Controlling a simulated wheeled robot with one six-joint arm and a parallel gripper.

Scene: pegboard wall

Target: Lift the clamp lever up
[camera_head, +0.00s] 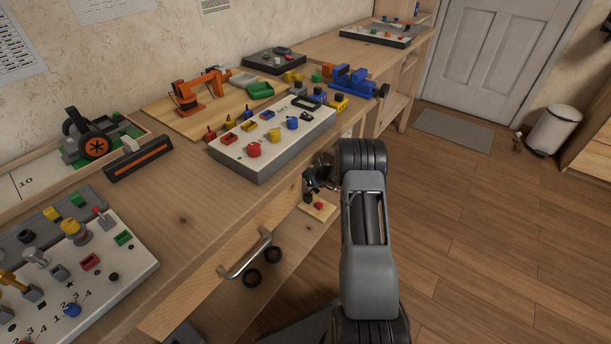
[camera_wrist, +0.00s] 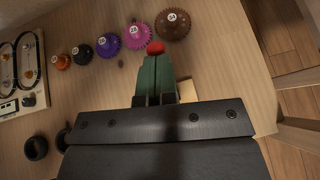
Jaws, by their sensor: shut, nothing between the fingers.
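A small red knob (camera_wrist: 155,47) shows in the wrist view just beyond the tips of my gripper (camera_wrist: 154,60). My gripper's dark green fingers are together and hold nothing. I cannot tell whether they touch the knob. A pale block or plate (camera_wrist: 187,91) shows partly behind the fingers. In the head view, a small pale plate (camera_head: 312,211) with a red part (camera_head: 319,205) lies below my gripper (camera_head: 311,194), beside the bench front. The rest of the clamp lever is hidden by my fingers, and its tilt cannot be told.
In the wrist view, several gears (camera_wrist: 133,37) lie in a row past the fingers, with a belt board (camera_wrist: 25,75) at left. The bench front has a metal drawer handle (camera_head: 245,254). A white control panel (camera_head: 262,165) stands on the bench. Open floor (camera_head: 480,240) is at right.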

